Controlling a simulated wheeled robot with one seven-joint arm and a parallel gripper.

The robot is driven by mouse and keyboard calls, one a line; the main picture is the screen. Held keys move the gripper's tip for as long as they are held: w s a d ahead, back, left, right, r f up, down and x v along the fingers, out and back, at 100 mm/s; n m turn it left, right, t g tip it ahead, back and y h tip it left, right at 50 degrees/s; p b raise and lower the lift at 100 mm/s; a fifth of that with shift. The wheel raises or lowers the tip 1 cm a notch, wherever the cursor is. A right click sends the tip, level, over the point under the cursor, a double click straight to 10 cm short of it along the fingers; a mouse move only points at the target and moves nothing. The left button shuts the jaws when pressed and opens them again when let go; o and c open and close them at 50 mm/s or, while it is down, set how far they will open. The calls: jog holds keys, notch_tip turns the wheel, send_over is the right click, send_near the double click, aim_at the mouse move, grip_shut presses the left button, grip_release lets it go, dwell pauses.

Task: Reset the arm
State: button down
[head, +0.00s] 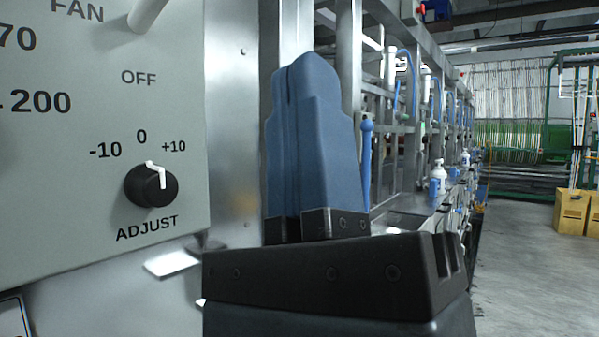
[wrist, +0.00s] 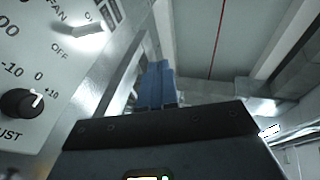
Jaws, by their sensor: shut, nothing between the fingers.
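My gripper (head: 305,85) stands upright in the middle of the head view, its blue fingers closed together with nothing between them. It also shows in the wrist view (wrist: 157,80), pointing away from the camera. In the head view it is to the right of the grey control panel (head: 60,215) and apart from the black ADJUST knob (head: 152,185). The knob's white pointer is turned a little to the right of 0. The same knob shows at the left edge of the wrist view (wrist: 22,103).
A white FAN switch handle (wrist: 88,30) sticks out from the panel. A metal machine frame (head: 405,100) with blue hoses and white bottles (head: 438,173) runs back on the right. Yellow boxes (head: 573,212) stand at far right. The grey floor (head: 520,260) there is open.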

jog(key=s+d+f+n+g, duration=0.1)
jog(key=d+f+n+g, duration=0.45)
jog(key=f, duration=0.75)
jog(key=s+d+f+n+g, duration=0.25)
jog(key=d+f+n, duration=0.45)
jog(key=f+n, duration=0.55)
jog(key=s+d+f+n+g+h, duration=0.2)
jog(key=s+d+f+n+g, duration=0.1)
jog(key=s+f, duration=0.5)
jog(key=s+d+f+n+g+h, duration=0.1)
jog(key=s+d+f+n+g, duration=0.3)
jog(key=s+f, duration=0.3)
jog(key=s+d+g, duration=0.1)
jog(key=s, duration=0.2)
jog(key=shift+s+d+f+h, duration=0.15)
jog(key=shift+s+f+h, duration=0.1)
jog(key=shift+f+h, duration=0.15)
